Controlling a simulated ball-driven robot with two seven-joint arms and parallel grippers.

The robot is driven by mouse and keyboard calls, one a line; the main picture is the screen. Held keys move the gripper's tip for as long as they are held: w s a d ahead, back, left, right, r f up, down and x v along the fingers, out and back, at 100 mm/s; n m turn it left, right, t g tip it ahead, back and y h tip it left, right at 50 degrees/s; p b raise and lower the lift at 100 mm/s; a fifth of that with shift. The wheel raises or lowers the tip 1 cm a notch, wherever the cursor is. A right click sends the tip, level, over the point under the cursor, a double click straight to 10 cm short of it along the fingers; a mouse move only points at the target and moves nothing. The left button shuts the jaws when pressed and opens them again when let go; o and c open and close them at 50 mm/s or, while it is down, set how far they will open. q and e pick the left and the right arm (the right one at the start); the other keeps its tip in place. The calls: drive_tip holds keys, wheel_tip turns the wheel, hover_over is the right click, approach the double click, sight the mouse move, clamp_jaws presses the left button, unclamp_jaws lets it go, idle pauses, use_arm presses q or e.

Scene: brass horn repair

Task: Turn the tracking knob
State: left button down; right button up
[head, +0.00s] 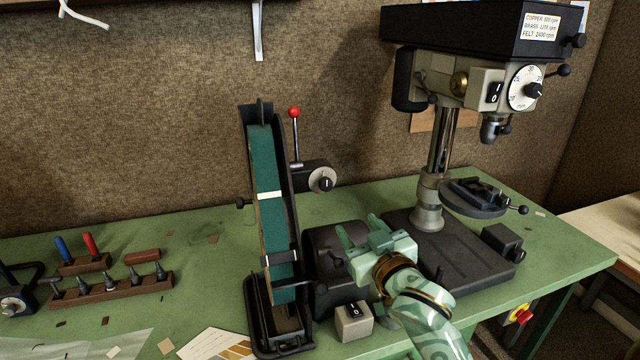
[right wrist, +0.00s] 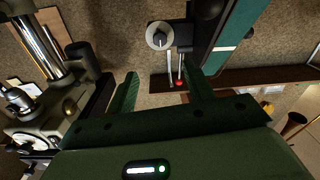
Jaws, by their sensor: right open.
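The tracking knob (head: 322,179), a round silver dial with a dark pointer, sits on a black bracket at the right side of the upright belt sander (head: 264,215). It also shows in the right wrist view (right wrist: 159,36), beyond the fingertips. My right gripper (head: 357,230) is open and empty, below and to the right of the knob in the head view, over the sander's dark motor housing. In the right wrist view my two fingers (right wrist: 162,88) stand apart with nothing between them. My left gripper is not in view.
A red-tipped lever (head: 294,113) rises beside the knob. A drill press (head: 440,150) stands at the right, with a switch box (head: 353,322) at the sander's front. Small tools in a wooden rack (head: 115,289) are at left. The green bench (head: 205,235) is fairly clear left of the sander.

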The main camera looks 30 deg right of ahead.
approach(327, 185)
drive_tip(key=b+x, duration=0.1)
drive_tip(key=x, duration=0.7)
drive_tip(key=shift+w+f+b, duration=0.1)
drive_tip(key=shift+w+b, duration=0.2)
drive_tip(key=shift+b, duration=0.1)
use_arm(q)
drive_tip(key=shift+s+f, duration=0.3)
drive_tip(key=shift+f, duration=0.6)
use_arm(e)
drive_tip(key=shift+c, duration=0.3)
drive_tip(key=c, duration=0.9)
